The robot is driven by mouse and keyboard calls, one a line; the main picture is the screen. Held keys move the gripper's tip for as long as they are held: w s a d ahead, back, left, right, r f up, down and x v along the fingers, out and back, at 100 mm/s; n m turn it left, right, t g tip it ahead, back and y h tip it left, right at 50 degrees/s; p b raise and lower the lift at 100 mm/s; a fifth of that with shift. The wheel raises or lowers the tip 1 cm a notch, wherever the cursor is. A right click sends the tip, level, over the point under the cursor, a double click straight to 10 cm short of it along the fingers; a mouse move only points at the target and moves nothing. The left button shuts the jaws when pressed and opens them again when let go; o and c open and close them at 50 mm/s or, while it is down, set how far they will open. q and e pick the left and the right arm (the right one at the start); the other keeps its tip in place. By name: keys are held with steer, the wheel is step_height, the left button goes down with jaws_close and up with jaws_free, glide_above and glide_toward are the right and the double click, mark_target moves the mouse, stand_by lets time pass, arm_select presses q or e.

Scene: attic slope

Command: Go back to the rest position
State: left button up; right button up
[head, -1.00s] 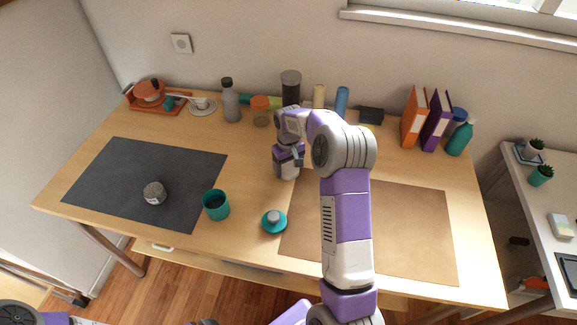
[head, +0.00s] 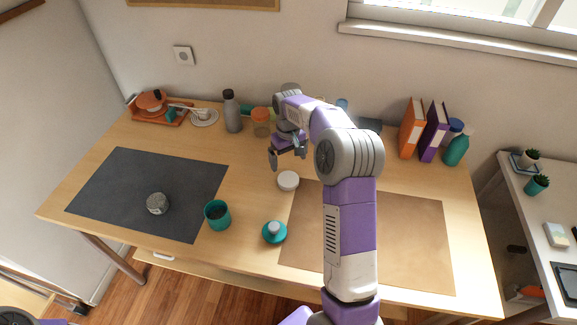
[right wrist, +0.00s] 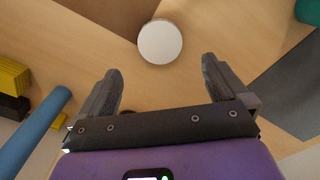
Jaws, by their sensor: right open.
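My right gripper (head: 287,160) is open and empty above the rear middle of the desk (head: 255,190). A round white object (head: 288,181) sits on the desk just in front of and below it. In the right wrist view the white disc (right wrist: 160,42) lies beyond the open fingertips (right wrist: 162,66), apart from both. My left gripper is out of view; only a bit of my left arm shows at the bottom left corner.
A teal cup (head: 217,215), a teal lidded item (head: 274,232) and a grey round object (head: 157,203) on the dark mat (head: 110,190) stand nearby. A bottle (head: 232,112), an orange jar (head: 261,122) and binders (head: 412,128) line the back. The tan mat (head: 415,240) is clear.

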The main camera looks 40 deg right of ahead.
steer(key=shift+r, duration=1.3)
